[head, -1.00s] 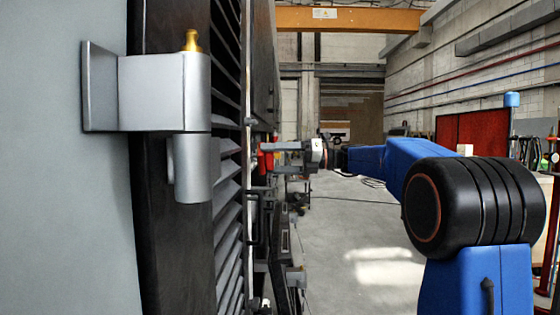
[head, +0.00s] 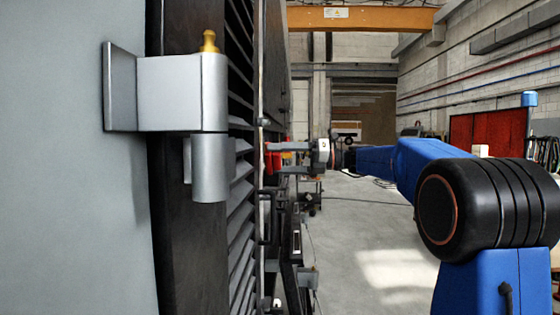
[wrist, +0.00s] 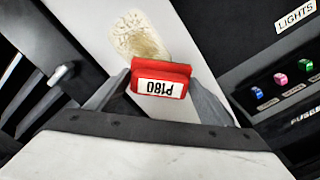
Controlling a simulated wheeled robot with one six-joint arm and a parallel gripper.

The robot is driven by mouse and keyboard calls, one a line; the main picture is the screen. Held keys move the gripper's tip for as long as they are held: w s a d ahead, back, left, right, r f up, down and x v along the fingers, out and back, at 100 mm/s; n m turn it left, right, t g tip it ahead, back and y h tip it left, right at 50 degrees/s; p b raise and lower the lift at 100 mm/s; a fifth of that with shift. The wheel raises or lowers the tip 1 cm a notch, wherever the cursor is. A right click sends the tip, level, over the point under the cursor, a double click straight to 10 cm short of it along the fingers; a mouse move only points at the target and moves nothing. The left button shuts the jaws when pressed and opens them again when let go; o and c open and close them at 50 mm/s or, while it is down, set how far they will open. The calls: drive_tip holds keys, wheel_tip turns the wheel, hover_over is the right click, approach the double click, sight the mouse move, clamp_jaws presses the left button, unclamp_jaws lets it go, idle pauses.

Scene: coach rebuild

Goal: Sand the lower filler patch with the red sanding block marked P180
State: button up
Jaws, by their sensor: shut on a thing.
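My gripper (wrist: 160,88) is shut on the red sanding block (wrist: 178,70), one finger on each side. The block's white P180 label shows upside down in the wrist view. A rough beige filler patch (wrist: 138,36) lies on the pale panel just beyond the block, which overlaps its lower edge in the picture. I cannot tell whether the block touches it, or whether this is the lower patch. In the head view my gripper (head: 292,158) reaches the coach side with the red block (head: 270,160) at its tip; no patch shows there.
In the wrist view a dark panel (wrist: 285,95) with coloured switches and a LIGHTS label is at the right, and dark slats (wrist: 30,85) are at the left. In the head view a grey hinge (head: 180,95) projects nearby. Open floor (head: 360,230) lies right of the coach.

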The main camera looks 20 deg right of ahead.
drive_tip(key=shift+x, duration=0.95)
drive_tip(key=shift+r, duration=0.1)
drive_tip(key=shift+d+r, duration=0.1)
drive_tip(key=shift+r, duration=5.3)
drive_tip(key=shift+f, duration=5.5)
drive_tip(key=shift+s, duration=0.15)
drive_tip(key=shift+r, duration=2)
